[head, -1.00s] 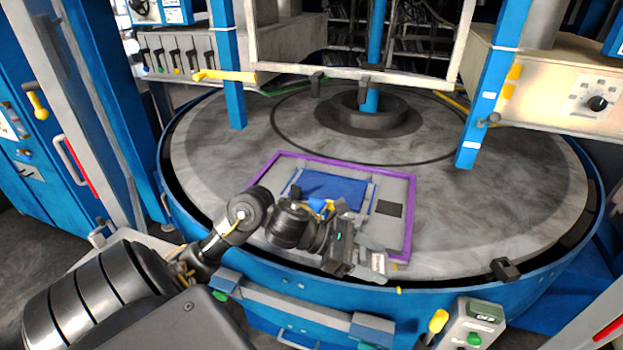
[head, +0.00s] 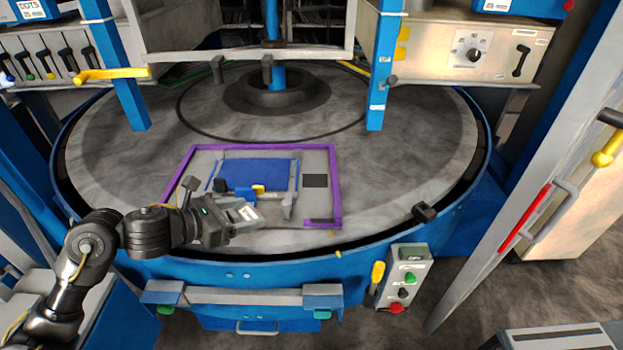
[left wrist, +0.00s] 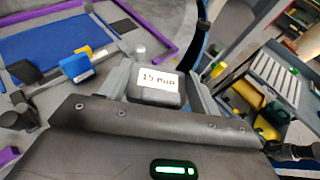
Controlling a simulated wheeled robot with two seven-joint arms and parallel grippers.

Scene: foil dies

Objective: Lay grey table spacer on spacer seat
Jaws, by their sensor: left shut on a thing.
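My left gripper (head: 238,214) is shut on a grey block labelled "15 mm", the table spacer (left wrist: 155,85). The spacer sits between the two fingers in the left wrist view; its white label also shows in the head view. The gripper is over the front part of a purple-framed grey plate (head: 316,158) on the round table. A dark square patch (head: 315,181) lies on the right of that plate, to the right of the gripper. I cannot tell for sure whether this patch is the spacer seat. My right gripper is not in view.
A blue sheet (head: 260,172) lies inside the purple frame, with a small blue block (left wrist: 76,67) and a dark block (left wrist: 24,71) near its front edge. A black clamp (head: 424,211) stands at the table's right rim.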

